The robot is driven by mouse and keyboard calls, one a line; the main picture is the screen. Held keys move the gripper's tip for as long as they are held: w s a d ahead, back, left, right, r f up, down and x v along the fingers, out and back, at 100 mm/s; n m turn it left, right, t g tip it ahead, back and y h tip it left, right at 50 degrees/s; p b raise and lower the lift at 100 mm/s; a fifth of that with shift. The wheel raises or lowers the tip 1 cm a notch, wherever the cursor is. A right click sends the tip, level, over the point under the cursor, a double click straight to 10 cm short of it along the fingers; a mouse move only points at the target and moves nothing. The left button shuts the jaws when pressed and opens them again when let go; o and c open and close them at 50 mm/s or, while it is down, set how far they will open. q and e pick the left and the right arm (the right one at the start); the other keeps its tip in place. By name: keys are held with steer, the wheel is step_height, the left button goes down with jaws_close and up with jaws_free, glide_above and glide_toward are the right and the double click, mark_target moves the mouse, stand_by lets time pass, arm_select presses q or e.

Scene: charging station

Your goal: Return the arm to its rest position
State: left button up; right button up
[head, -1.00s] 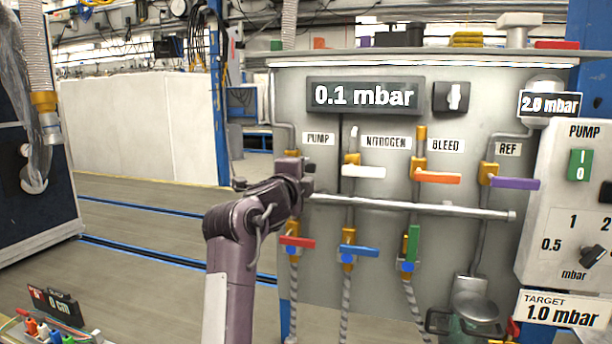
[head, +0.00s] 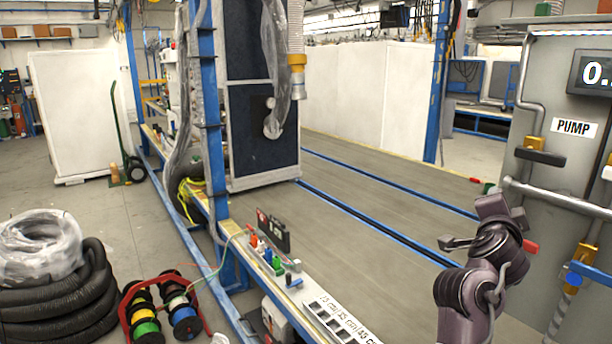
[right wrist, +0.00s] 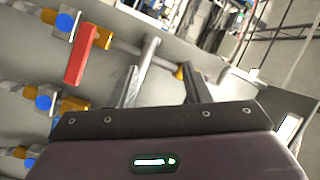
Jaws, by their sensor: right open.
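My right arm (head: 480,285) stands up from the lower right of the head view, its wrist bent in front of the left edge of the grey valve panel (head: 550,95). In the right wrist view my right gripper (right wrist: 162,85) is open, with its two fingers apart and nothing between them. Beyond it are a red valve handle (right wrist: 81,55) and brass fittings on the panel. The exact gap between fingers and panel cannot be told. My left arm and gripper are in no view.
A bench edge with coloured connectors (head: 268,255) runs down the middle. Cable reels (head: 160,312) and a black hose coil (head: 60,300) lie lower left. A dark cabinet (head: 255,135) stands behind. The grey floor strip (head: 370,205) between cabinet and panel is clear.

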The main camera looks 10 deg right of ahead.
steer(key=s+a+f+n+g+y, duration=0.2)
steer(key=s+a+f+n+y, duration=0.25)
steer(key=a+f+n, duration=0.55)
steer(key=s+a+f+n+g+y, duration=0.1)
steer(key=s+a+f+n+y, duration=0.45)
steer(key=f, duration=0.75)
steer(key=s+a+f+n+g+y, duration=0.1)
steer(key=s+a+f+n+g, duration=0.35)
steer(key=s, duration=0.45)
steer(key=s+a+f+n+g+y, duration=0.1)
steer(key=s+a+f+n+g, duration=0.15)
steer(key=s+a+f, duration=0.55)
steer(key=s+d+f+g+p, duration=0.1)
steer(key=s+f, duration=0.1)
steer(key=f, duration=1.2)
steer(key=s+d+f+g+p, duration=0.1)
steer(key=f+p, duration=0.1)
steer(key=f, duration=1.2)
steer(key=s+d+f, duration=0.1)
steer(key=s+f, duration=0.6)
steer(key=s, duration=0.2)
steer(key=s+d+f+p, duration=0.1)
steer(key=s+d+f, duration=0.1)
steer(key=s+f, duration=0.5)
steer(key=s, duration=0.2)
steer(key=shift+s+d+f+g+p, duration=0.2)
steer(key=shift+s+g+p, duration=0.1)
steer(key=shift+s+g, duration=0.1)
